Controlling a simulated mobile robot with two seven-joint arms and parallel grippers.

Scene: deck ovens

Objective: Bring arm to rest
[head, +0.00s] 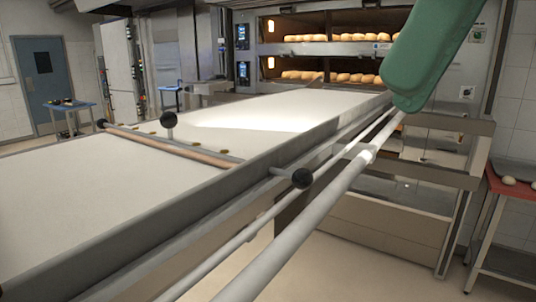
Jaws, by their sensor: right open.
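My right gripper (411,98) is at the lower end of the green rounded shape that comes in from the upper right. It overlaps the far end of the pale rail (335,183) along the right side of the long loader (240,182). It is open; its separate fingertips cannot be made out, and I cannot tell whether it touches the rail. No object shows in it. My left gripper is not in view.
The loader's pale bed runs towards the deck oven (480,87), where loaves (352,78) lie on two lit decks. A wooden bar (175,147) and black knobs (301,179) stick out. A red-topped table (512,186) stands right; a blue table (68,106) is far left.

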